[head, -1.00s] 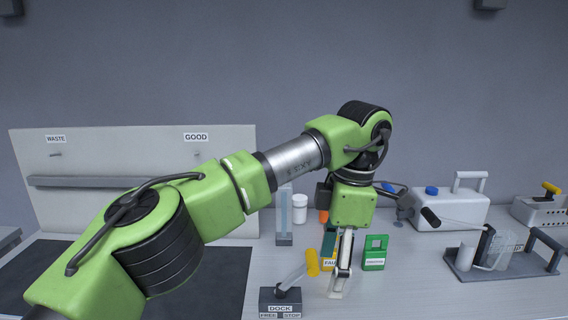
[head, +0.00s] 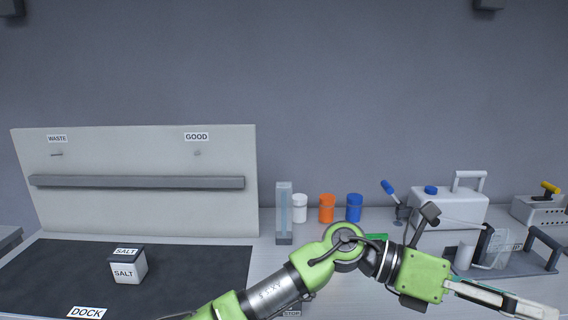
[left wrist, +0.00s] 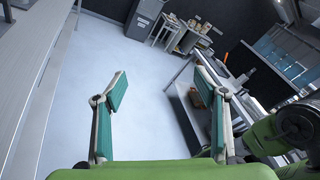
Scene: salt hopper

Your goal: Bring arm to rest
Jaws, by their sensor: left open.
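My left arm reaches in from the bottom of the head view, low over the bench. My left gripper (head: 505,300) points to the lower right there, with pale fingers that hold nothing I can see. My right gripper is not seen.
A SALT cube (head: 127,268) stands on the dark mat (head: 205,275) at left. White (head: 300,208), orange (head: 327,208) and blue (head: 354,207) jars stand behind my arm. A grey rig (head: 500,258) and a white jug (head: 447,208) are at right.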

